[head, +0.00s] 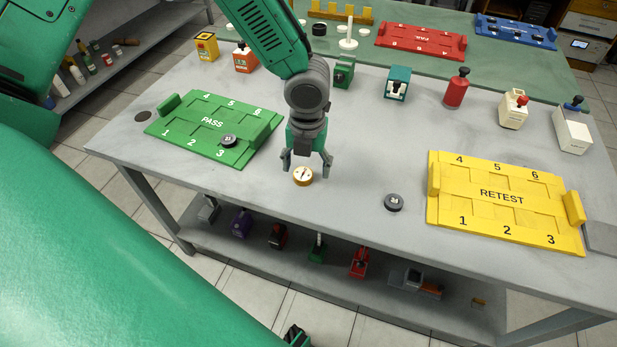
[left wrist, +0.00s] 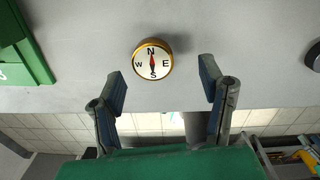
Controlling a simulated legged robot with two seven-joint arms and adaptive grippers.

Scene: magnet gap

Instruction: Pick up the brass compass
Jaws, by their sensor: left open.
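The brass compass (head: 303,176) lies on the grey table near its front edge, between the green PASS board and the yellow RETEST board. It is a small round disc with a gold rim and a white face. In the left wrist view the compass (left wrist: 153,59) shows its N, E, S, W letters and a red needle. My left gripper (head: 307,164) is open and empty, just over the compass in the head view. In the left wrist view its two fingers (left wrist: 163,92) are spread, with the compass beyond their tips and between their lines. My right gripper is not in view.
The green PASS board (head: 262,132) with a dark puck (head: 229,140) lies to the left. Another dark puck (head: 394,203) and the yellow RETEST board (head: 470,178) are to the right. Several small devices stand farther back. The table around the compass is clear.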

